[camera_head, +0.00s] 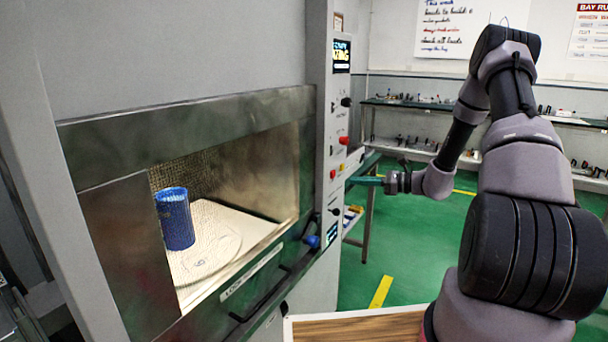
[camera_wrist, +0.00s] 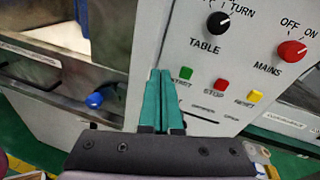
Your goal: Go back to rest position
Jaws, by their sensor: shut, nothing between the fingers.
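My gripper (camera_head: 353,181) is shut and empty, its green fingers side by side, in front of the microwave generator's control panel (camera_head: 332,110). In the wrist view the fingertips (camera_wrist: 163,72) are just left of the green START button (camera_wrist: 181,73); I cannot tell whether they touch the panel. A red STOP button (camera_wrist: 218,85) and a yellow RESET button (camera_wrist: 254,96) are to the right. A black TABLE knob (camera_wrist: 218,23) and a red MAINS knob (camera_wrist: 291,51) are above. A blue cylinder (camera_head: 176,220) stands upright on the plate inside the lit chamber.
A blue knob (camera_head: 312,241) and a black handle (camera_head: 262,300) stick out below the chamber opening. A wooden surface (camera_head: 360,326) is at the bottom. Shelves (camera_head: 425,103) with small items line the back wall. Green floor (camera_head: 425,235) is open between.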

